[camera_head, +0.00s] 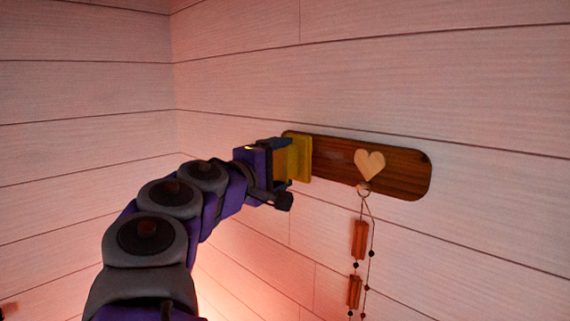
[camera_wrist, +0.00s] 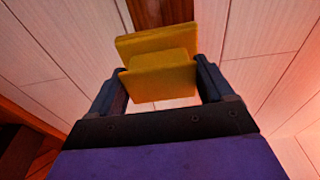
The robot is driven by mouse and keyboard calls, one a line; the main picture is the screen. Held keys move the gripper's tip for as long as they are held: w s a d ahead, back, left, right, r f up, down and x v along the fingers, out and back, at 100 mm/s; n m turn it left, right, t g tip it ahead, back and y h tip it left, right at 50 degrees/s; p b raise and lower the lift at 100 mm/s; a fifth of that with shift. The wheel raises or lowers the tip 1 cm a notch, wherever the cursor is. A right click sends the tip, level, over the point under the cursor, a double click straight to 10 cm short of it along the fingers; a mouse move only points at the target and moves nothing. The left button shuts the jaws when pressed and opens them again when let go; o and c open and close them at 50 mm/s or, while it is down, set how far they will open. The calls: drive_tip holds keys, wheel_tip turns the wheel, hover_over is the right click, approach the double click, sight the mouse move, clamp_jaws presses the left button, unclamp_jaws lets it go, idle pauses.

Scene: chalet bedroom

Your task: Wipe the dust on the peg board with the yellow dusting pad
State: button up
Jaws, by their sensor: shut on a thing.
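The peg board (camera_head: 405,182) is a dark wooden plank with rounded ends, fixed to the wall, with a pale wooden heart (camera_head: 370,165) on it. My gripper (camera_head: 286,162) is at the board's left end, shut on the yellow dusting pad (camera_head: 301,158). The pad stands in front of the left end of the board and hides part of it; I cannot tell whether they touch. In the wrist view the pad (camera_wrist: 158,49) sits between the two fingers, with a strip of the brown board (camera_wrist: 160,12) beyond it. No dust can be made out.
A string of wooden pieces and dark beads (camera_head: 358,240) hangs from a ring below the heart. The pale plank wall (camera_head: 450,80) meets another wall at a corner on the left. The wall around the board is otherwise clear.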

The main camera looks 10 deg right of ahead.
sight(296, 159)
drive_tip(key=shift+a, duration=0.1)
drive_tip(key=shift+v, duration=1.4)
drive_tip(key=shift+w+a, duration=0.1)
drive_tip(key=shift+a, duration=0.05)
drive_tip(key=shift+s+d+x, duration=0.15)
drive_tip(key=shift+x, duration=1.2)
drive_tip(key=shift+s+d+x, duration=0.15)
drive_tip(key=shift+x, duration=1.2)
drive_tip(key=shift+s+d+x, duration=0.1)
drive_tip(key=shift+s+x, duration=0.05)
drive_tip(key=shift+x, duration=1.2)
drive_tip(key=shift+a, duration=0.1)
